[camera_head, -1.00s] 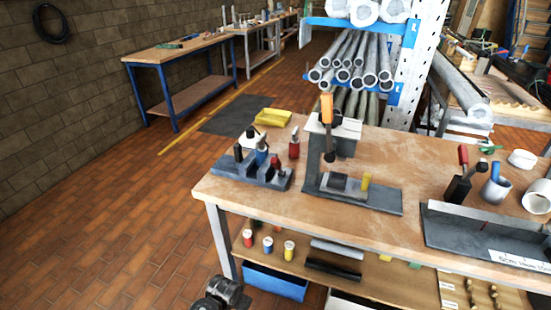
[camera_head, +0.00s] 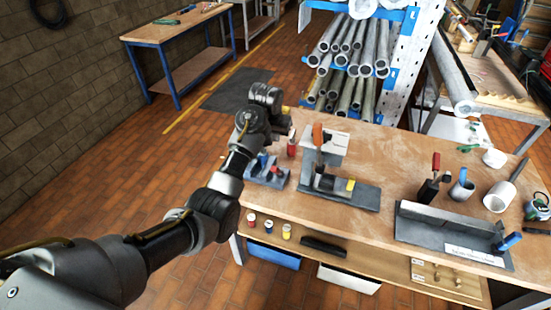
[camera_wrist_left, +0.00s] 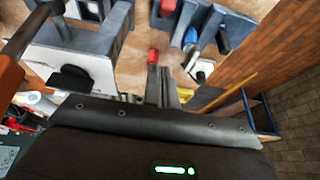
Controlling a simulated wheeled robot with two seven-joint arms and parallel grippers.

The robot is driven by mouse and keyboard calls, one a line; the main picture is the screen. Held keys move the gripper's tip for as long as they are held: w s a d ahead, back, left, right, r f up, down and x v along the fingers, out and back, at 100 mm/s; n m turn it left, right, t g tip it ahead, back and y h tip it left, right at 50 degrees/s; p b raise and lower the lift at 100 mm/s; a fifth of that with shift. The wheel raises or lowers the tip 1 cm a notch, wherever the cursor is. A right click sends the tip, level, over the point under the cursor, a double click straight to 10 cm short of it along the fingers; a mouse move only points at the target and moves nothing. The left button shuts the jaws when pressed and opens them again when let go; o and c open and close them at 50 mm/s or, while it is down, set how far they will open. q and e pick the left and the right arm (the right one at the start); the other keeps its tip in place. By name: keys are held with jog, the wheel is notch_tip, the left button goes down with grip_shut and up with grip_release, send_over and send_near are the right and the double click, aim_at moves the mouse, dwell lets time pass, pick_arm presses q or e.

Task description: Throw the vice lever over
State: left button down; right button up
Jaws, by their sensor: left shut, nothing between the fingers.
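The vice (camera_head: 325,160) stands on the wooden bench, on a dark grey base plate (camera_head: 362,198) with a yellow-topped part. Its lever (camera_head: 318,135) has an orange handle, which stands up in the head view. In the left wrist view the orange handle (camera_wrist_left: 10,78) is at the left edge, with a grey rod beside it. My left gripper (camera_head: 287,126) is left of the lever, above the bench and apart from it. Its fingers (camera_wrist_left: 162,88) are together and empty in the left wrist view. The arm hides part of the bench's left end. My right gripper is out of view.
A grey holder (camera_head: 268,178) with tools and a red-handled item (camera_head: 292,147) stand close to the left gripper. At right are a dark angled plate (camera_head: 445,232), cups and tools. A pipe rack (camera_head: 410,40) rises behind.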

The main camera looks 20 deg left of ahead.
aim_at(277, 172)
pick_arm(q)
jog(key=x, duration=0.3)
jog(key=s+x, duration=0.1)
jog(key=x, duration=0.3)
jog(key=s+f+x, duration=0.1)
jog(key=x, duration=0.3)
jog(key=shift+s+r, duration=0.1)
jog(key=shift+s, duration=0.15)
jog(key=shift+s+a+f, duration=0.1)
jog(key=shift+s+f, duration=0.15)
jog(key=shift+s, duration=0.35)
jog(key=shift+w+f, duration=0.1)
